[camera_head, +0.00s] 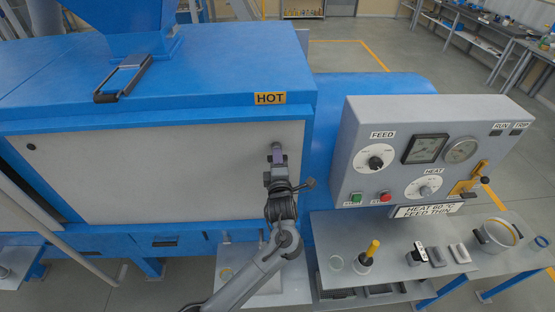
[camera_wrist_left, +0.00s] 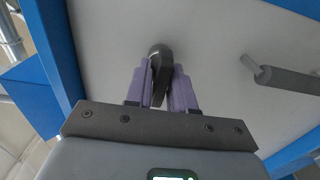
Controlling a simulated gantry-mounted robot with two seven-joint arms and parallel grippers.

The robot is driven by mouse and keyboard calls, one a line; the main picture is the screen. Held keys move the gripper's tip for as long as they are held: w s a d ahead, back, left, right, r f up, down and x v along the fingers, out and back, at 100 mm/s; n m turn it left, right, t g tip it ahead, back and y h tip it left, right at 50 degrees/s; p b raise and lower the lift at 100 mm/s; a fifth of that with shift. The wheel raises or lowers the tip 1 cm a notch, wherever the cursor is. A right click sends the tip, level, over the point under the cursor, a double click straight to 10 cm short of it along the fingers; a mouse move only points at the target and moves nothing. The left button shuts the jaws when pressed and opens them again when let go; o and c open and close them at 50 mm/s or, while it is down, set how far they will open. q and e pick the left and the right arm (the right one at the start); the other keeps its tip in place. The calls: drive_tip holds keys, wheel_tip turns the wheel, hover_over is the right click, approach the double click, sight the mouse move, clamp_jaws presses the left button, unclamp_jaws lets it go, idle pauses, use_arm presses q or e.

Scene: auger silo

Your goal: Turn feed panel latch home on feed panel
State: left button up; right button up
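The feed panel (camera_head: 150,175) is a broad pale grey panel in the blue machine's front. The feed panel latch (camera_wrist_left: 158,62) is a small dark rounded handle on the panel, seen in the left wrist view between the two purple fingers. My left gripper (camera_head: 278,158) reaches the panel's upper right part, below the HOT label. In the left wrist view my left gripper (camera_wrist_left: 160,90) has a finger on each side of the latch, closed against it. In the head view the gripper hides most of the latch. My right gripper is not in view.
A grey bar handle (camera_wrist_left: 285,78) sticks out from the panel beside the latch in the left wrist view. The control box (camera_head: 425,150) stands right of the panel.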

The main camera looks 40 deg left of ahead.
use_arm(q)
clamp_jaws()
